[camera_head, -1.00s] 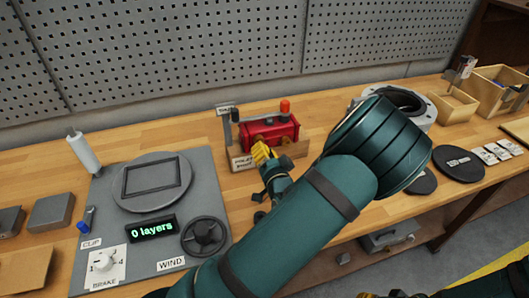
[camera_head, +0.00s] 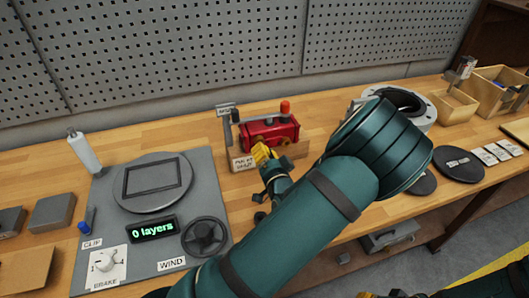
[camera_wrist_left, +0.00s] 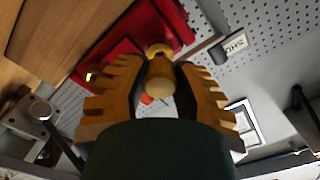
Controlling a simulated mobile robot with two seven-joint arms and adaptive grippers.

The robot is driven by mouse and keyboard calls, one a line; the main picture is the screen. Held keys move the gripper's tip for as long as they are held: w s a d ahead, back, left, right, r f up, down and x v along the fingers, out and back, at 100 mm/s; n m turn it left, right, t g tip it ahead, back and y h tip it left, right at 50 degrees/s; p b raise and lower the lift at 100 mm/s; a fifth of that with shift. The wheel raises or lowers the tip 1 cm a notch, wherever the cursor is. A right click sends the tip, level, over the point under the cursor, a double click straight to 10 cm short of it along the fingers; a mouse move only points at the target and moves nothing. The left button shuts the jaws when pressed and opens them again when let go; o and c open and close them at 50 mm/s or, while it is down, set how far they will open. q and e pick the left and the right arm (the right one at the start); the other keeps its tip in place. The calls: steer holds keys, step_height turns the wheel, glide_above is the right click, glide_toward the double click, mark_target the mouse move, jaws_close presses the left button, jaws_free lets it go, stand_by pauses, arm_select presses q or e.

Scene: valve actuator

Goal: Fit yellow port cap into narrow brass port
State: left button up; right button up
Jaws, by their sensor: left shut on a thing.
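The red valve actuator (camera_head: 270,131) stands on the wooden bench at the back middle, with brass fittings low on its front. My left gripper (camera_head: 262,154) has yellow fingers and is close in front of the actuator's left part. In the left wrist view, its fingers (camera_wrist_left: 159,80) are shut on a yellow knob-like piece, the port cap (camera_wrist_left: 160,76). The cap lines up with a rounded brass fitting (camera_wrist_left: 158,51) on the red body; whether it is seated or only touching cannot be told. Only yellow bits of my right gripper (camera_head: 380,295) show at the bottom edge.
A winding station (camera_head: 150,215) with a round plate and handwheel is on the left. A grey ring housing (camera_head: 423,105), black discs (camera_head: 460,163) and wooden bins (camera_head: 490,92) are on the right. A pegboard wall closes the back.

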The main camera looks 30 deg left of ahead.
arm_select(q)
steer(key=shift+x, duration=1.15)
stand_by(0.6)
steer(key=o, duration=0.9)
steer(key=shift+c, duration=0.2)
steer(key=shift+d, duration=0.1)
steer(key=v, duration=1.2)
steer(key=shift+r, duration=0.1)
